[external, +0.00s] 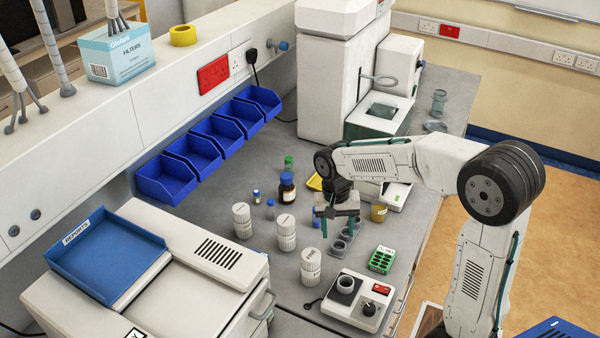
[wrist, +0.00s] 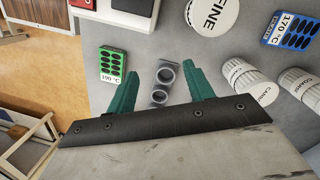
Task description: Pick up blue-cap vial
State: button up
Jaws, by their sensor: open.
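A small vial with a blue cap (external: 256,196) stands on the grey bench in the external view, left of a brown bottle with a blue cap (external: 286,188). Two other small blue items (external: 271,208) show nearby, one (external: 316,218) close beside my gripper; they are too small to tell. My gripper (external: 338,228) is open and empty, to the right of the vial, pointing down above the bench. No blue-cap vial shows in the wrist view.
White jars (external: 311,266) stand left of and in front of my gripper. A green block (external: 382,260) and a hotplate (external: 358,301) lie right and in front. A green-capped bottle (external: 289,164) stands behind the brown one. Blue bins (external: 165,180) line the wall.

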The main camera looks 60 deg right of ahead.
jog(key=w+d+m, duration=0.3)
jog(key=d+m, duration=0.1)
jog(key=w+d+f+m, duration=0.1)
jog(key=w+d+m, duration=0.3)
jog(key=w+d+f+m+t, duration=0.1)
jog(key=w+d+m, duration=0.2)
jog(key=w+m, duration=0.1)
jog(key=shift+d+f+m+h, duration=0.1)
jog(key=shift+d+m+h, duration=0.2)
jog(key=shift+d, duration=0.1)
jog(key=shift+m, duration=1)
jog(key=shift+f, duration=0.2)
jog(key=f, duration=0.7)
jog(key=shift+w+d+f, duration=0.15)
jog(key=shift+w+d, duration=0.1)
jog(key=shift+w, duration=0.15)
jog(key=c, duration=1.1)
